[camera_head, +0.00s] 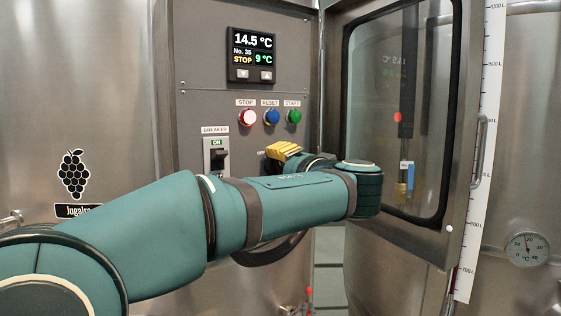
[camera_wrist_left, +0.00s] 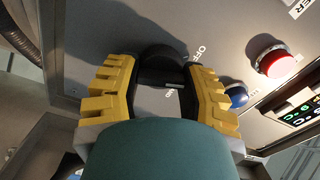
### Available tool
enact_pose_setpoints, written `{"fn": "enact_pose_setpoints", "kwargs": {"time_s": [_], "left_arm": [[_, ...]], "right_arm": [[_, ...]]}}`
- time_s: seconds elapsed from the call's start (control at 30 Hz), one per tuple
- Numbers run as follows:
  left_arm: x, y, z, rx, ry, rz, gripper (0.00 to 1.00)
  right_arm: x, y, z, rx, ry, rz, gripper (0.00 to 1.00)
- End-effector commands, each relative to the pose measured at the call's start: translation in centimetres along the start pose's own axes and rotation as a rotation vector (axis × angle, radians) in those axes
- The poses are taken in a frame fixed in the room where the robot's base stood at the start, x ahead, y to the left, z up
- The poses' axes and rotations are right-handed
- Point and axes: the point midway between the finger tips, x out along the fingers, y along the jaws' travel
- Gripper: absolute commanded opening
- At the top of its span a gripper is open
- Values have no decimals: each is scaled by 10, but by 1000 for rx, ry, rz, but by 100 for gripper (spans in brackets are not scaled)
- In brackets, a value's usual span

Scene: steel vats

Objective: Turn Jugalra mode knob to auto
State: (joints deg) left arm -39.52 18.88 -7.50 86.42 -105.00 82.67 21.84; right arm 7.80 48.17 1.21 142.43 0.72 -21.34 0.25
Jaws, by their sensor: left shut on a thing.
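The mode knob (camera_wrist_left: 162,64) is black and round, on the grey panel, and shows in the left wrist view between my yellow fingers. An OFF label sits beside it; another label below it is too blurred to read. My left gripper (camera_wrist_left: 164,78) is shut on the knob, with one finger on each side. In the head view my left gripper (camera_head: 283,150) is against the panel below the push buttons, and the knob is hidden behind it and my arm. I cannot tell which label the knob points at. My right gripper is not in view.
The panel (camera_head: 195,70) carries a display reading 14.5 °C and STOP, a lit red stop button (camera_head: 248,117), a blue reset (camera_head: 271,116), a green start (camera_head: 294,116) and a breaker (camera_head: 217,158) marked ON. An open glass door (camera_head: 462,130) stands right of my gripper. The Jugalra logo (camera_head: 73,175) is left.

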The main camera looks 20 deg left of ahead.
Motion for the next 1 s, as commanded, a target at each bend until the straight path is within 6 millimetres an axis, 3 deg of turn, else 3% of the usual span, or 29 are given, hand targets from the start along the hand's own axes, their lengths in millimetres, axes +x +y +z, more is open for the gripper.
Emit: {"fn": "enact_pose_setpoints", "kwargs": {"time_s": [0.4,1.0], "left_arm": [[0,0,0,250,-1,-1,6],[0,1,0,310,-1,-1,6]], "right_arm": [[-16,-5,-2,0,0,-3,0],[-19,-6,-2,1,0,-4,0]]}}
